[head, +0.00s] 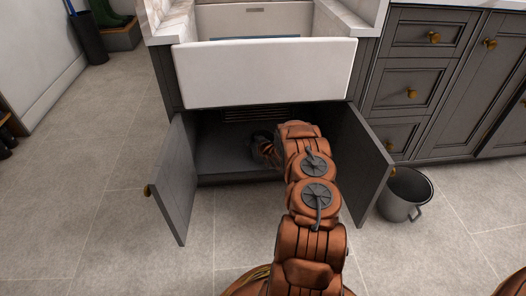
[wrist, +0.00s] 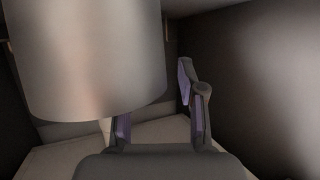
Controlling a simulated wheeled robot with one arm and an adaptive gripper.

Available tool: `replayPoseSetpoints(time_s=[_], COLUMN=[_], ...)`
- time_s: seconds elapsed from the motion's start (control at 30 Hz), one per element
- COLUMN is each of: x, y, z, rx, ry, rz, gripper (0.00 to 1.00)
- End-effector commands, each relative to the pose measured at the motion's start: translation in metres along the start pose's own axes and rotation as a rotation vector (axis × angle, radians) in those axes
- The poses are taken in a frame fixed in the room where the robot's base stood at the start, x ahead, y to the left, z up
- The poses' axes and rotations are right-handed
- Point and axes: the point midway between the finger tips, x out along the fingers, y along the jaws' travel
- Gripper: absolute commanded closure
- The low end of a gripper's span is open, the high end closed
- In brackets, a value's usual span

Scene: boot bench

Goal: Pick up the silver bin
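The silver bin (wrist: 92,55) is a smooth, shiny metal cylinder filling the upper left of the wrist view, very close to the camera. My gripper (wrist: 157,112) has its two fingers spread apart. The left finger is partly hidden by the bin, and I cannot tell whether it touches it. The right finger stands clear to the right of the bin, with a gap between them. In the head view my gripper (head: 264,148) is inside the open cabinet under the sink, partly hidden by my arm. I cannot make out the bin there.
The cabinet doors (head: 172,183) (head: 362,160) stand open on both sides of my arm. The white sink (head: 265,76) overhangs the opening. A grey bucket (head: 403,197) stands on the floor beside the right door.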

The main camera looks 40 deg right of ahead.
Motion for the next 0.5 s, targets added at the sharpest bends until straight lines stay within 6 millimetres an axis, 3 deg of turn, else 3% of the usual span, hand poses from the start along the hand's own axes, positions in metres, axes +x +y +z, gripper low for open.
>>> replayPoseSetpoints(time_s=[0.2,0.5], x=[0.0006,0.0005], y=[-0.0001,-0.0001], z=[-0.0004,-0.0001], rx=[0.000,0.000], ry=[0.000,-0.001], rz=[0.000,0.000], gripper=[0.60,0.91])
